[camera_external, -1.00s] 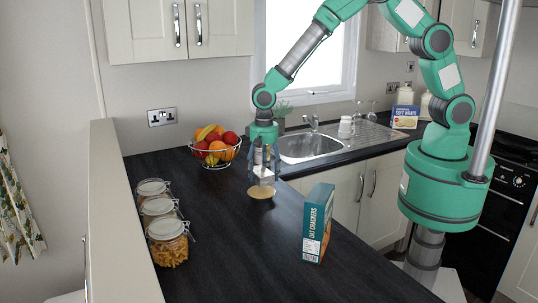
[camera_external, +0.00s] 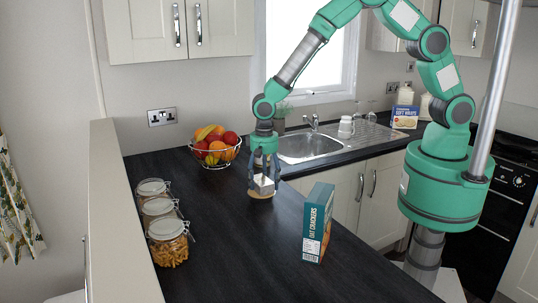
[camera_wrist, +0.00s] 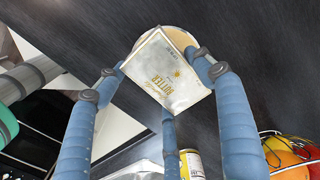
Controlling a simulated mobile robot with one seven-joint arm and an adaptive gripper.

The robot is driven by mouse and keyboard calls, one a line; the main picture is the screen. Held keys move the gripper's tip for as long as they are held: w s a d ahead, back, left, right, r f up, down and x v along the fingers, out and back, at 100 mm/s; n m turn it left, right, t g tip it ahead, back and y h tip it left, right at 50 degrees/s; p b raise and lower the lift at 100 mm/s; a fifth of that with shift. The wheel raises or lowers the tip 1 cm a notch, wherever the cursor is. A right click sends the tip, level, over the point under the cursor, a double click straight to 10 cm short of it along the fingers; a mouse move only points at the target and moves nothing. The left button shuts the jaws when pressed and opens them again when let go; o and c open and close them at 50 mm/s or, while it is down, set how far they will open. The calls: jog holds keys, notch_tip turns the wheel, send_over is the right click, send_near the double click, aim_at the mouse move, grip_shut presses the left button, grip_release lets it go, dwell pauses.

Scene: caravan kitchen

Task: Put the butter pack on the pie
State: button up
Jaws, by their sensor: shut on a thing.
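My gripper (camera_external: 264,174) is shut on the white butter pack (camera_external: 263,184). In the wrist view the pack (camera_wrist: 163,75) shows gold lettering between the blue fingers of my gripper (camera_wrist: 160,82). The round, light-brown pie (camera_external: 259,195) lies on the dark worktop right below the pack. In the wrist view, part of the pie (camera_wrist: 181,37) shows past the pack's edge, and the rest is hidden. The pack is over the pie and very close to it; I cannot tell whether they touch.
A wire fruit bowl (camera_external: 215,152) stands to the left behind my gripper. Several clip-top jars (camera_external: 167,243) line the worktop's left edge. A teal cracker box (camera_external: 318,222) stands at the front right. The sink (camera_external: 296,148) is behind. The worktop between jars and box is clear.

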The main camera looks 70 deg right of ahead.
aim_at(265, 178)
jog(key=o, duration=1.4)
jog(key=shift+c, duration=0.2)
jog(key=shift+r, duration=0.1)
notch_tip(265, 178, up, 12)
